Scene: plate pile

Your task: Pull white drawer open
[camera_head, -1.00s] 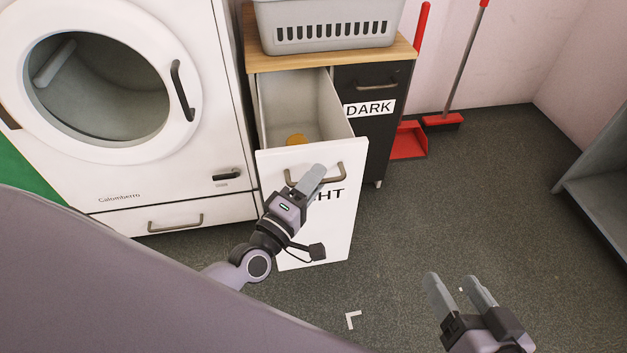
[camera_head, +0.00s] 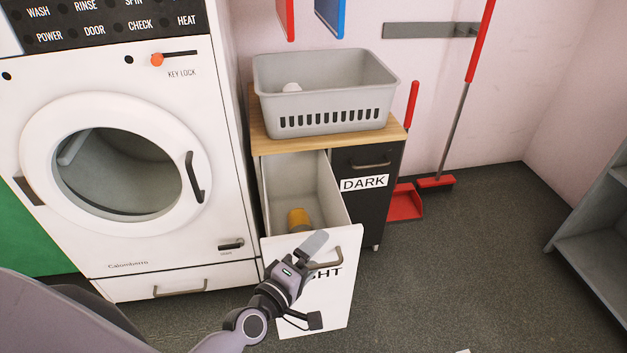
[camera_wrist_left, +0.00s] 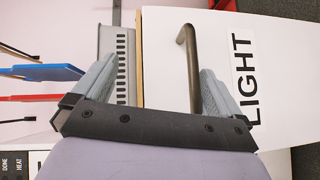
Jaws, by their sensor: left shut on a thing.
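The white drawer (camera_head: 335,300), with a label that reads LIGHT in the left wrist view (camera_wrist_left: 275,75), stands pulled out of the cabinet, its inside showing. Its bar handle (camera_head: 327,262) is on the upper front; it also shows in the left wrist view (camera_wrist_left: 190,65). My left gripper (camera_head: 308,246) is at the top of the drawer front, by the handle, and covers part of the label. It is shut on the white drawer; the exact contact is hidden. My right gripper is out of view.
An orange-yellow thing (camera_head: 298,218) lies in the drawer. A grey basket (camera_head: 325,120) stands on the wooden cabinet top. The dark DARK drawer (camera_head: 372,205) is closed. A washer (camera_head: 215,215) is at the left; a red dustpan (camera_head: 405,205) and broom are at the right.

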